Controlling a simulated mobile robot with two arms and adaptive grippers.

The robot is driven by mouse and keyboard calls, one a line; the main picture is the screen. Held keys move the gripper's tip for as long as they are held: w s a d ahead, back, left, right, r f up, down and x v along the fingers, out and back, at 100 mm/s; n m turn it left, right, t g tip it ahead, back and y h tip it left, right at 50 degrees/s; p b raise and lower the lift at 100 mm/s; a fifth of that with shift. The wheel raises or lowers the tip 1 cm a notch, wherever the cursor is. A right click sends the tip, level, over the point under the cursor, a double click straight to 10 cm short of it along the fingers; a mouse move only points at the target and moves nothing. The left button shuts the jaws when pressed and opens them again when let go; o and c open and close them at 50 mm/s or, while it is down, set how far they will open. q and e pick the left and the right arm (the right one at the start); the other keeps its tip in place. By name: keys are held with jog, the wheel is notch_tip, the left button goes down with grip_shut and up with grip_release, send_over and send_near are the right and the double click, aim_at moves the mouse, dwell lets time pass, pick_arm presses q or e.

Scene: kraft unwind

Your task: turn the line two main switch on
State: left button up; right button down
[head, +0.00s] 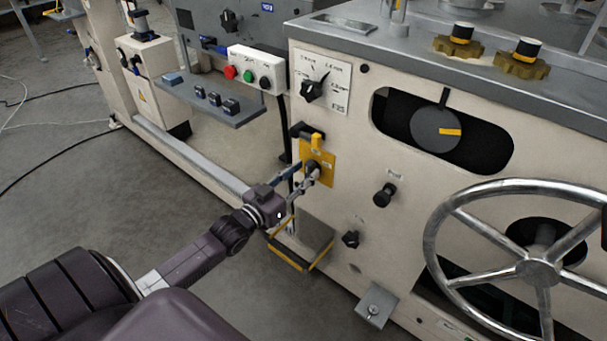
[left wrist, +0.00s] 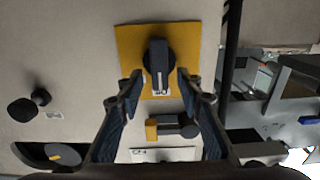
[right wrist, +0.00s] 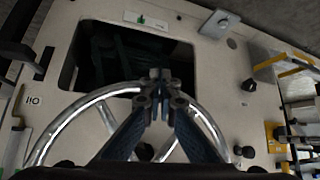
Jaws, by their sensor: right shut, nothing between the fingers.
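The switch is a black rotary knob (left wrist: 158,66) on a yellow plate (left wrist: 127,45). Its handle lies lengthwise in the left wrist view, with a pale mark at its lower end. The lettering there is too small to read. My left gripper (left wrist: 160,82) is open, one finger on either side of the knob handle, with narrow gaps showing. In the head view my left gripper (head: 307,178) is at the yellow plate (head: 329,160) on the cream machine front and partly covers the knob. My right gripper (right wrist: 160,78) is shut and empty, in front of the handwheel in the right wrist view.
A yellow and black fitting (left wrist: 172,127) sits beside the plate. The dial (head: 312,90) is above it, a black knob (head: 384,195) to its right. The large handwheel (head: 538,270) stands out at right. A button box (head: 256,70) is at upper left.

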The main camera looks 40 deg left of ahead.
pick_arm(q)
jog(key=shift+w, duration=0.25)
pick_arm(e)
jog(key=shift+w+a+r, duration=0.1)
jog(key=shift+w+r, duration=0.15)
jog(key=shift+w, duration=0.05)
pick_arm(q)
jog(key=shift+c, duration=0.6)
grip_shut()
pick_arm(e)
jog(key=shift+s, duration=0.1)
